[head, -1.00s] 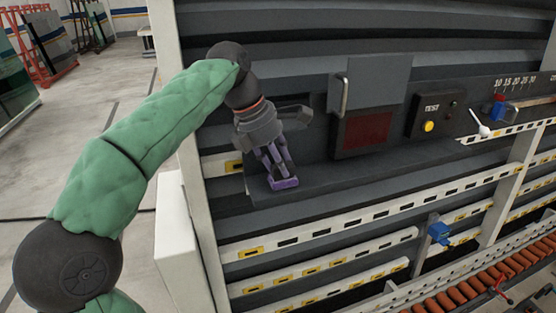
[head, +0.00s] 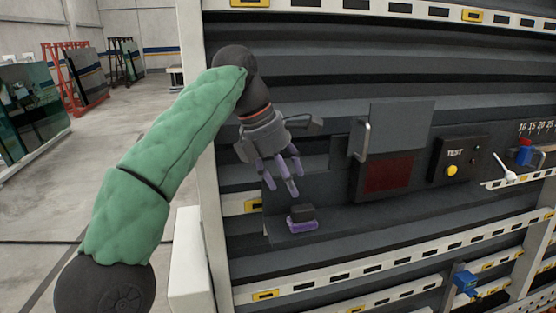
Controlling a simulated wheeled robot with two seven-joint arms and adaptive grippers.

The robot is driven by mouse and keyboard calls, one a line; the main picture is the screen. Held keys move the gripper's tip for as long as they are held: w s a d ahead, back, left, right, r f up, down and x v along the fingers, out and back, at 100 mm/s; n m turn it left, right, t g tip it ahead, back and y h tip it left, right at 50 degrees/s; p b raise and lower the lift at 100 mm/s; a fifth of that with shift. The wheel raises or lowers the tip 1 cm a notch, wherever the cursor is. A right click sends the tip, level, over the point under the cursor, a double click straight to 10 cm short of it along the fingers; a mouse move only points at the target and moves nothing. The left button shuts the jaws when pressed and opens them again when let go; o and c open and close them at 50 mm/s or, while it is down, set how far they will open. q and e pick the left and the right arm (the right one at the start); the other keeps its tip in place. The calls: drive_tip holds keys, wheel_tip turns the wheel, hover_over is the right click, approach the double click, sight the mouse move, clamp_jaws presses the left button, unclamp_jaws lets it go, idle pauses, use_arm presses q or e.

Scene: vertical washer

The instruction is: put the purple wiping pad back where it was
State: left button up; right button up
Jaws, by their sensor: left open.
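The purple wiping pad (head: 301,224) has a dark block on top and a purple base. It rests on the dark ledge (head: 345,211) at the left part of the washer front. My left gripper (head: 289,187) is open and empty just above the pad, with a visible gap between its fingertips and the pad. My right gripper does not show in the head view.
Right of the pad is a dark box with a hinged cover (head: 400,130) and handle above a red panel (head: 388,171). Further right are a TEST box (head: 459,159) with a yellow button and a white spoon-like tool (head: 504,170). A white post (head: 211,150) stands left.

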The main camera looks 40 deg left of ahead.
use_arm(q)
drive_tip(key=shift+v, duration=2.35)
idle(0.8)
